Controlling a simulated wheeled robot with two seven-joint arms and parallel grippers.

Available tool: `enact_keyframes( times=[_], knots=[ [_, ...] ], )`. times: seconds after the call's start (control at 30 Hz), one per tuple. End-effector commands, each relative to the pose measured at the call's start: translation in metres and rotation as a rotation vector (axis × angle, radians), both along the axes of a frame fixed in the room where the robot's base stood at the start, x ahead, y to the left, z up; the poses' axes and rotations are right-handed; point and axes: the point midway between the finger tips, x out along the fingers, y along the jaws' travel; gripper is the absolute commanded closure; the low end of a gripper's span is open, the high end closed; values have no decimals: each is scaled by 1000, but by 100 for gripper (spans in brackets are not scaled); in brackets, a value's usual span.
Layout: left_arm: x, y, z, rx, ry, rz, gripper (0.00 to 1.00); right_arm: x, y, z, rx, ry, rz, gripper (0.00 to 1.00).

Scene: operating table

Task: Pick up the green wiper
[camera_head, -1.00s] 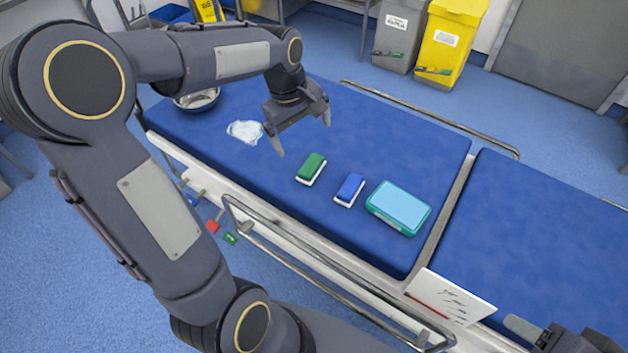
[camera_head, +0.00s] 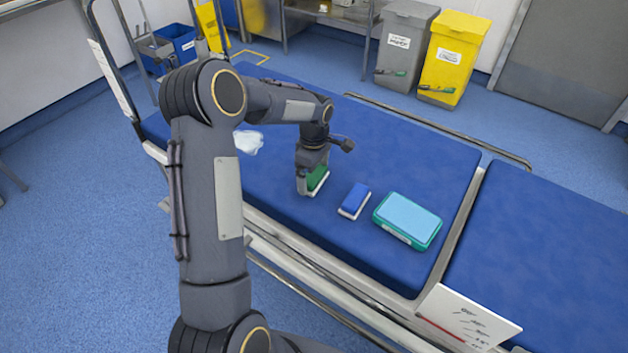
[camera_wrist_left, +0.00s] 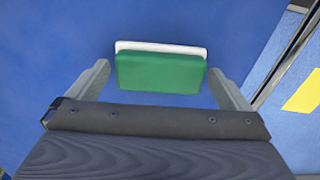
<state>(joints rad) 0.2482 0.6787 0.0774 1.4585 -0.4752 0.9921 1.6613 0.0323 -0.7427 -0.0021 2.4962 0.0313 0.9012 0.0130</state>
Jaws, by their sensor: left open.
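The green wiper (camera_head: 318,179), a green block with a white layer, lies on the blue operating table (camera_head: 420,150). My left gripper (camera_head: 312,188) is down at the wiper and partly hides it in the head view. In the left wrist view the wiper (camera_wrist_left: 160,72) lies between the two fingers of my left gripper (camera_wrist_left: 160,85), with a gap on each side. The left gripper is open and empty. My right gripper is not clearly in view.
A blue wiper (camera_head: 355,199) lies to the right of the green one, and a teal box (camera_head: 408,219) lies further right. A crumpled white cloth (camera_head: 248,142) lies to the left. Metal rails (camera_head: 440,128) run along the table's sides.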

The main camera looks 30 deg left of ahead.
Motion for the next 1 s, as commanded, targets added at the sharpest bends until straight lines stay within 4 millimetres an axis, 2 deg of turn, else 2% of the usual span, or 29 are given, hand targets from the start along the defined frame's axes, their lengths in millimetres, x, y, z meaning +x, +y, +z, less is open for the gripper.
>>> enact_keyframes(
  times=[0.03, 0.1, 0.3, 0.53, 0.83, 1.0],
  knots=[
    [-1, 0, -8, -2, 2, 0, 0, 0, 0, -3, 0, 0, 0, 45],
    [0, -1, -11, -2, 0, 0, 0, 0, 0, -3, 0, 0, 0, 45],
    [0, -1, -10, -1, -1, 0, 1, 0, 0, -2, 0, 0, 0, 45],
    [0, -1, -10, -1, -1, 0, 31, 0, 0, -2, 0, 0, 0, 45],
    [0, 0, -7, -1, -2, 0, 33, 0, 0, -1, 0, 0, 0, 45],
    [1, 0, 7, 1, -4, -1, 33, 0, 0, 2, 0, 0, 0, 45]
  ],
)
